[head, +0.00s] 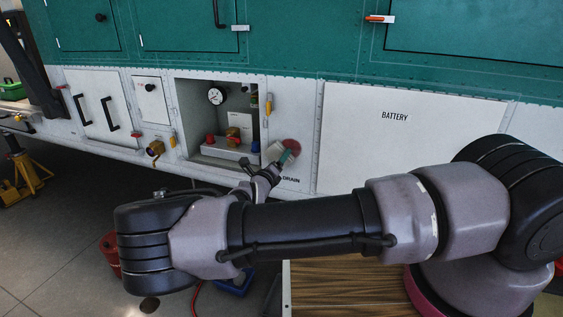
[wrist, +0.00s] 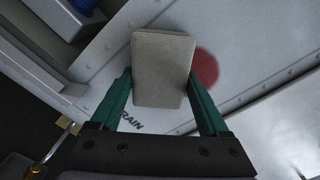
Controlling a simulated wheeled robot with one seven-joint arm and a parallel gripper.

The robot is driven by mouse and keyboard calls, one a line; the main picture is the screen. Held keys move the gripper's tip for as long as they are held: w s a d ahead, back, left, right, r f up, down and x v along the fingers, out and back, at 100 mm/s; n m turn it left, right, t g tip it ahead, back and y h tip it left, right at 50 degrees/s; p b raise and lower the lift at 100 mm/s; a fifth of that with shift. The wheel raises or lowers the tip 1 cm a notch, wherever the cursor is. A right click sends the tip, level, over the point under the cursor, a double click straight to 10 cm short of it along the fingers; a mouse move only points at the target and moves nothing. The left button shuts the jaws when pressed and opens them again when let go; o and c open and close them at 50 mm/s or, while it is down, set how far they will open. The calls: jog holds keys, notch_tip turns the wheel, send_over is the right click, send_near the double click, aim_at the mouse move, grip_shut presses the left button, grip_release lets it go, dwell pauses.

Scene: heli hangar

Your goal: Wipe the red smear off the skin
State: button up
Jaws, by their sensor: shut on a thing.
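The red smear (head: 292,146) is on the white skin just above the DRAIN lettering, right of the open bay. It also shows in the wrist view (wrist: 207,68) as a round red patch. My gripper (wrist: 160,92) is shut on a pale beige pad (wrist: 162,55), held between its two green fingers. The pad is left of the smear in the wrist view and hides part of its left side. In the head view the pad (head: 273,152) is close to the skin beside the smear. I cannot tell whether it touches the skin.
The open bay (head: 180,110) holds a gauge (head: 216,96) and red and yellow fittings. The BATTERY panel (head: 400,150) is flat and clear. A wooden surface (head: 340,285) lies below my arm.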

aim_at(293, 150)
jog(key=shift+s+r, duration=0.1)
jog(key=shift+r, duration=1.1)
jog(key=shift+s+d, duration=0.4)
jog(key=shift+d, duration=0.8)
jog(key=shift+s+d, duration=0.4)
jog(key=shift+d, duration=0.8)
jog(key=shift+s+d, duration=0.4)
jog(key=shift+d, duration=0.8)
jog(key=shift+w+a, duration=0.35)
jog(key=shift+a, duration=0.45)
jog(key=shift+w+a, duration=0.35)
jog(key=shift+a, duration=0.4)
jog(key=shift+w+a+r, duration=0.1)
jog(key=shift+a, duration=0.15)
jog(key=shift+c, duration=0.5)
jog(key=shift+w+a, duration=0.3)
jog(key=shift+a, duration=0.6)
jog(key=shift+w+a, duration=0.3)
jog(key=shift+a, duration=0.55)
jog(key=shift+v, duration=3.05)
jog(key=shift+s, duration=0.1)
